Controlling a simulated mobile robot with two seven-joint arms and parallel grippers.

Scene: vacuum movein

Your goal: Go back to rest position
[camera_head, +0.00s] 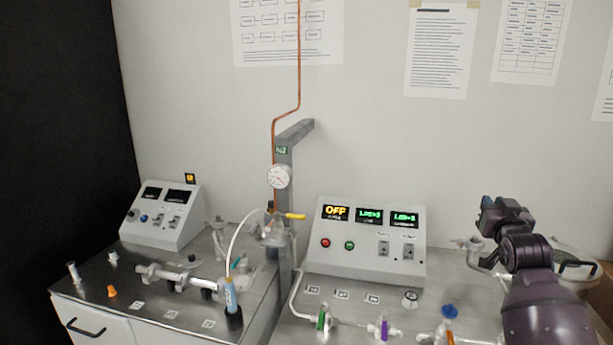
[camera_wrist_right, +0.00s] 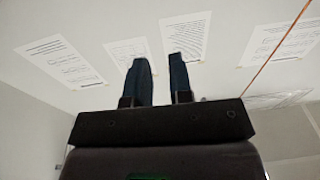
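My right arm comes in at the lower right of the head view, dark purple and bent. Its gripper end (camera_head: 497,212) is raised above the right bench, in front of the wall. In the right wrist view my right gripper (camera_wrist_right: 158,62) shows two dark fingers with a clear gap between them. Nothing is between them, and they point at the wall with its paper sheets (camera_wrist_right: 184,36). My left gripper and left arm are not in view.
A control box (camera_head: 366,240) with an OFF display stands on the right bench. Coloured valves (camera_head: 384,328) and glass tubing lie near my arm. A second control box (camera_head: 161,215) and a blue tube (camera_head: 231,294) are on the left bench. A copper pipe (camera_head: 299,60) runs down the wall.

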